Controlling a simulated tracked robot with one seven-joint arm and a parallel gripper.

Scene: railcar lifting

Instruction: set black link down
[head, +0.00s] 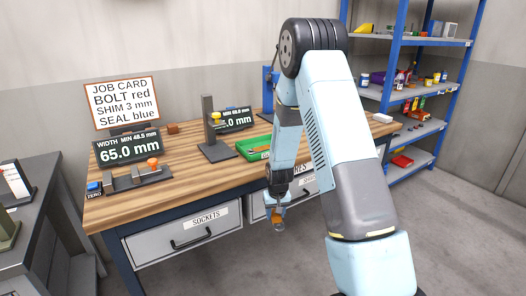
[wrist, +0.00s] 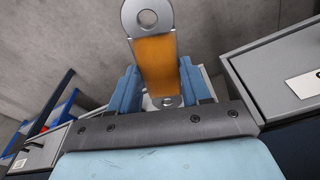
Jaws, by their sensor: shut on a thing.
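My gripper (head: 277,203) hangs in front of the workbench, below the level of its top. It is shut on a link, which shows orange with a grey ringed end in the head view (head: 278,213). In the wrist view the link (wrist: 157,60) stands between the two blue fingers of my gripper (wrist: 160,85). Its middle is orange and both ends are grey with a round hole. No black shows on the link. No other link can be made out.
The wooden bench (head: 175,183) holds a job card (head: 122,102), a width gauge (head: 138,174), a grey stand (head: 213,140) and a green tray (head: 252,147). A drawer labelled SOCKETS (head: 187,236) is below. Blue shelving (head: 430,42) stands at right.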

